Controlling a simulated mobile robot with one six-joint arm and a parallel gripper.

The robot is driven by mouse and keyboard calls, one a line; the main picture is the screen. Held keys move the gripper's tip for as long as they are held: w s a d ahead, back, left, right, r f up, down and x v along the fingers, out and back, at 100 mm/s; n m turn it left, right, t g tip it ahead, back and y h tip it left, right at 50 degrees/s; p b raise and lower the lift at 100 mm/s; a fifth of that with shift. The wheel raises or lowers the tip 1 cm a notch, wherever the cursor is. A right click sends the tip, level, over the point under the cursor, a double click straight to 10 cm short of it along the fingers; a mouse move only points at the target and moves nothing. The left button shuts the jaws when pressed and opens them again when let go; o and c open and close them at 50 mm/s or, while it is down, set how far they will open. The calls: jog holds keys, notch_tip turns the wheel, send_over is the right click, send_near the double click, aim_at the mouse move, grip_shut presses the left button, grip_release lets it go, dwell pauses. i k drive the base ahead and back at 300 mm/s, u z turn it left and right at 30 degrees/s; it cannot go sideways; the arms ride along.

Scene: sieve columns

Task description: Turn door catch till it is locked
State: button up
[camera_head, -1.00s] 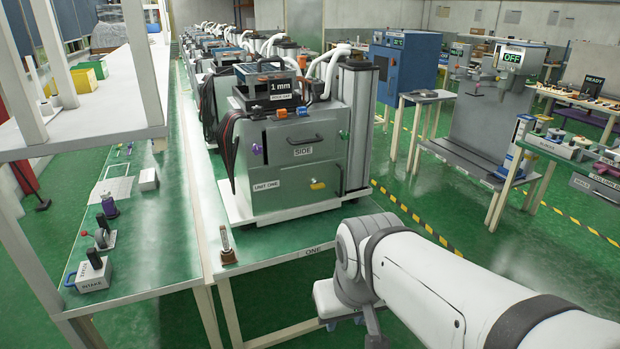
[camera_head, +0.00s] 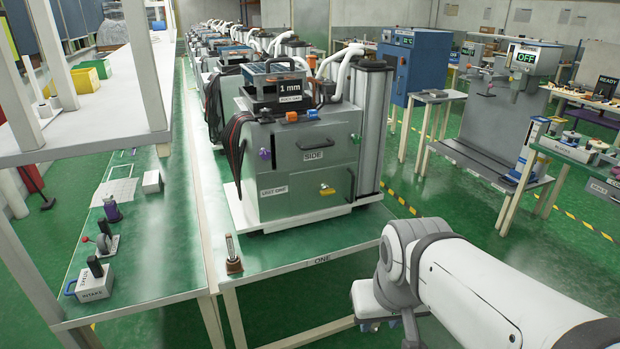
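The green-grey machine labelled UNIT ONE (camera_head: 285,190) stands on a white base on the bench marked ONE. Its front, labelled SIDE, has a dark horizontal handle (camera_head: 316,144) near the top. A yellow catch-like handle (camera_head: 327,191) sits low on the right of the front, roughly horizontal. A purple knob (camera_head: 264,154) is at the left and a green knob (camera_head: 355,138) at the right edge. I cannot tell which fitting is the door catch, or whether it is locked. My white arm reaches in from the lower right, apart from the machine.
The green bench (camera_head: 290,257) has free room before the machine, with a small upright gauge (camera_head: 233,255) at its left corner. A left bench holds a lever box labelled INTAKE (camera_head: 95,281). A blue cabinet (camera_head: 408,66) and a grey press (camera_head: 500,125) stand at right.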

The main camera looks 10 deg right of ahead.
aim_at(326, 191)
jog(key=i, duration=0.85)
jog(key=z, duration=0.05)
